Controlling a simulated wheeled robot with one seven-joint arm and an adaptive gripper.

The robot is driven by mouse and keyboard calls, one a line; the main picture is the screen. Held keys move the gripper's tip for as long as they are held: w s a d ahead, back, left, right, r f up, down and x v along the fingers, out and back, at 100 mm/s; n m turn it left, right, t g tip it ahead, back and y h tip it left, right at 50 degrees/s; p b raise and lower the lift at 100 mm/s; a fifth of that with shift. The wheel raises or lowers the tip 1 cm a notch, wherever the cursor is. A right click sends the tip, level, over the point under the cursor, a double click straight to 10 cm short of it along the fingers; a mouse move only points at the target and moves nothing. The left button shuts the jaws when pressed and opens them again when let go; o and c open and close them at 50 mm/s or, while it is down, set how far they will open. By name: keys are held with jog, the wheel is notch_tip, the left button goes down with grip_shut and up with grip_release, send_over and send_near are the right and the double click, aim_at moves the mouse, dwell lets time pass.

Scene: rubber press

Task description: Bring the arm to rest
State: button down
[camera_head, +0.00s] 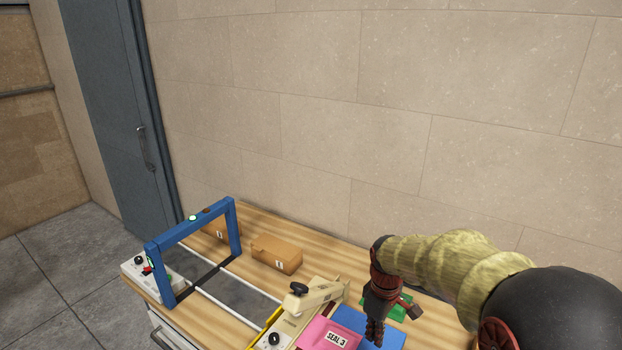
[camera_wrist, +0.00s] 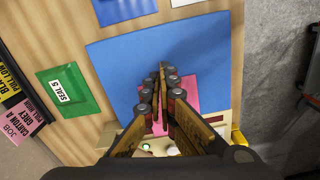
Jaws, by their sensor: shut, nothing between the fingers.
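My gripper (camera_head: 375,332) is shut and empty, pointing down above the right part of the wooden bench. In the wrist view its fingers (camera_wrist: 163,75) reach over a large blue sheet (camera_wrist: 112,72) and a pink piece (camera_wrist: 185,88), which they partly hide. The blue sheet also shows in the head view (camera_head: 390,334), below and beside the gripper. The pink piece, labelled SEAL 3 (camera_head: 315,334), lies left of the gripper. My arm reaches in from the right edge. Whether the fingers touch anything below is not clear.
A blue frame (camera_head: 236,228) stands over rails at the bench's left. A brown carton (camera_head: 276,254) lies behind a beige lever device (camera_head: 312,296). A green piece (camera_wrist: 68,90) lies beside the blue sheet. A wall (camera_head: 400,110) rises behind the bench.

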jog(key=s+r+m+t+b, duration=0.1)
jog(key=s+r+m+t, duration=0.1)
jog(key=s, duration=0.5)
jog(key=s+d+r+m+t+b, duration=0.1)
jog(key=s+r+m+t+b, duration=0.1)
jog(key=s+r+m, duration=0.2)
jog(key=s+r+m+t+b, duration=0.1)
jog(key=s+r+m, duration=0.2)
jog(key=s+r, duration=0.4)
jog(key=shift+s+d+r+t+b, duration=0.3)
jog(key=shift+s+t, duration=0.1)
jog(key=shift+s, duration=2)
